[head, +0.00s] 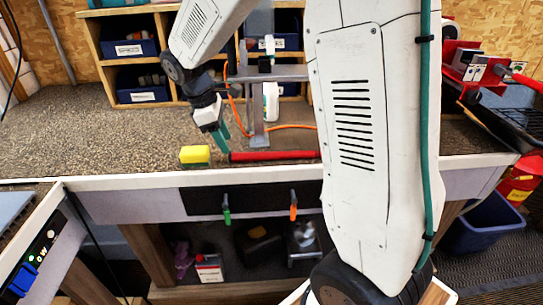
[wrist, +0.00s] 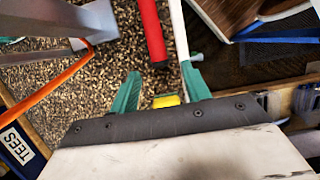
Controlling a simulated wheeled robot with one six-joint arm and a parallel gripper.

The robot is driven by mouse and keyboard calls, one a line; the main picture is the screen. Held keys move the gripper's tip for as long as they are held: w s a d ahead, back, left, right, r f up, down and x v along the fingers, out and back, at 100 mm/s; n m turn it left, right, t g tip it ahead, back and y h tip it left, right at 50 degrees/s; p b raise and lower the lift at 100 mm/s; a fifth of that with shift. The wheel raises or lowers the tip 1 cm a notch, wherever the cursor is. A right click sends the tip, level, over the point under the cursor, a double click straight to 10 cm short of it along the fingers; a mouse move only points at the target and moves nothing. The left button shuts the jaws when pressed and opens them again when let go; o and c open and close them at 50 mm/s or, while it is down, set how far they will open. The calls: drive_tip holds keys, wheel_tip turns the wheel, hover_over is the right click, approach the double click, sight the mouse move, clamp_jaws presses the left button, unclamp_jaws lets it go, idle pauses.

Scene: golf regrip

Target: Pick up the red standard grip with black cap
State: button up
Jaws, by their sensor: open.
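A red grip (head: 275,155) lies on the workbench along its front edge, its right part hidden behind my arm. In the wrist view the red grip (wrist: 152,32) comes down from the top edge, and its near end looks dark. My gripper (head: 222,140) is above the bench at the grip's left end, teal fingers pointing down. In the wrist view my gripper (wrist: 161,72) is open, with the grip's near end roughly in line with the gap between the fingertips. Nothing is held. I cannot tell the height between fingers and grip.
A metal stand (head: 258,100) with an orange hose rises behind the grip. Wooden shelves with blue bins (head: 140,84) stand at the back.

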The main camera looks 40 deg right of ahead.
drive_tip(key=shift+d+f, duration=0.15)
drive_tip(key=shift+d, duration=0.25)
hover_over(276, 153)
drive_tip(key=w+a, duration=0.2)
drive_tip(key=shift+s, duration=0.15)
drive_tip(key=shift+s+d+x, duration=0.1)
drive_tip(key=shift+d+x, duration=0.05)
drive_tip(key=shift+x, duration=1.15)
drive_tip(key=shift+s+d+x, duration=0.1)
drive_tip(key=shift+d+x, duration=0.1)
drive_tip(key=shift+x, duration=1.1)
drive_tip(key=shift+a, duration=0.1)
drive_tip(key=c, duration=1)
